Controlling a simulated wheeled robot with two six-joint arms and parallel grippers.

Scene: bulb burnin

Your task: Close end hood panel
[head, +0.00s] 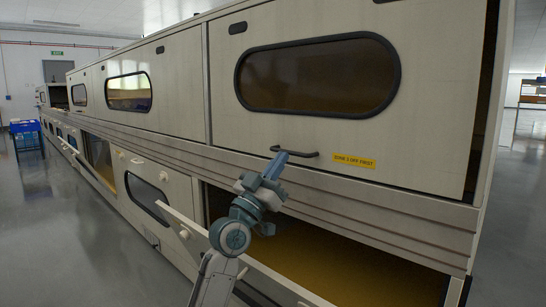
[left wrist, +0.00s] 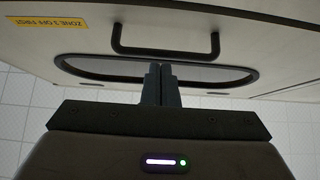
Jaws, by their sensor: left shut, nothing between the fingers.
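The end hood panel (head: 300,120) is the cream upper panel at the near end, with a dark-framed oval window (head: 318,76). A dark gap shows along its right edge, so it appears to stand ajar. Its black bar handle (head: 305,154) is at the lower edge, beside a yellow label (head: 354,161). My left gripper (head: 281,158) is shut and empty by the handle's left end. In the left wrist view its fingertips (left wrist: 161,71) point toward the panel, close to the handle (left wrist: 165,52). I cannot tell whether they touch it.
Below, a lower panel (head: 195,228) stands out from the cabinet beside an open brown-lit bay (head: 350,265). More windowed panels (head: 128,92) run back to the left. A blue crate (head: 25,133) stands far left. The grey floor (head: 75,230) at left is clear.

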